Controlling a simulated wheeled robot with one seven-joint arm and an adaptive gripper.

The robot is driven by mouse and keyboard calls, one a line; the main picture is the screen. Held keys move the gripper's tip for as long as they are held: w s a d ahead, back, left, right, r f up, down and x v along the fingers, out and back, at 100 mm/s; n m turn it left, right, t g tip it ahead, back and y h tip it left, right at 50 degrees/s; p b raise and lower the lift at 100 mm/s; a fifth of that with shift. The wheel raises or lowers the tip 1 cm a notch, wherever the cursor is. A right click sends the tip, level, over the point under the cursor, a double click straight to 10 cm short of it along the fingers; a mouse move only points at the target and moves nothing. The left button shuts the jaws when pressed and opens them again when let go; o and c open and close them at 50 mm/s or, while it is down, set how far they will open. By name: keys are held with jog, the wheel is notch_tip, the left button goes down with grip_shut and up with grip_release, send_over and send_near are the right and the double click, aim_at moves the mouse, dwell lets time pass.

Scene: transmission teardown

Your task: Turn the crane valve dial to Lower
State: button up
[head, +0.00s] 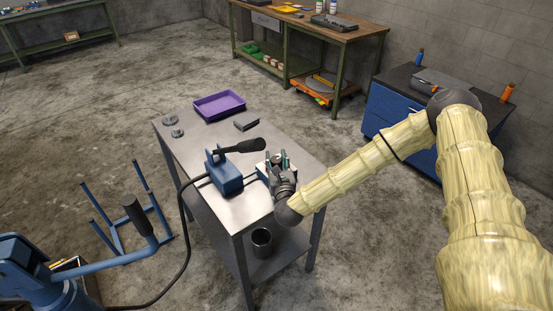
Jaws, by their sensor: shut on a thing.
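My gripper (277,162) reaches in from the right over the steel table. Its fingers are shut around the valve dial, on top of a small blue and light-coloured valve block. The dial itself is mostly hidden by the fingers, and its pointer and any Lower mark are too small to read. The block (262,172) stands right beside the blue pump box (226,178), which has a black-gripped lever (240,147) above it.
The steel table (200,145) also holds a purple tray (219,105), a dark block (246,121) and small round metal parts (172,122). A black hose (184,250) runs from the pump box to the blue crane (45,275). A dark cup (262,242) stands on the lower shelf.

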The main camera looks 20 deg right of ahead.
jog(key=shift+w+r, duration=0.1)
jog(key=shift+r, duration=0.05)
jog(key=o, duration=1)
jog(key=shift+o, duration=0.2)
jog(key=s, duration=0.4)
jog(key=s+a, duration=0.1)
jog(key=s, duration=0.7)
jog(key=shift+a, duration=0.3)
